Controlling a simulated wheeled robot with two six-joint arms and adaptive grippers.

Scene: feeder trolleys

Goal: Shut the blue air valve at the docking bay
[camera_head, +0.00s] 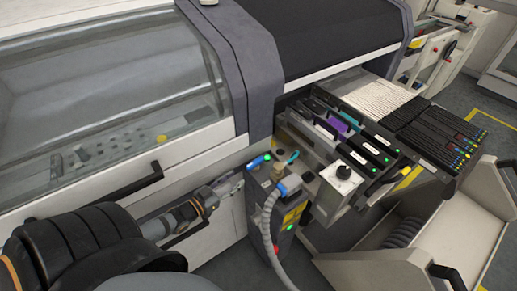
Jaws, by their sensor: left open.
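The docking bay unit (292,217) is a dark box with green and red lights and a yellow label, beside the machine's front. A blue fitting (291,184) sits at the top end of a grey hose on it. A small teal lever (293,157) shows just behind. I cannot tell for certain which of these is the blue air valve, or how it is turned. My left gripper (234,184) is open, small in the picture, left of the unit and apart from the blue fitting. My right gripper is out of view.
The grey hose (268,232) hangs down to the floor. A row of feeders (345,140) fills the trolley right of the unit. A white bin (385,268) stands at the lower right. A black handle (135,188) sticks out from the machine cover above my arm.

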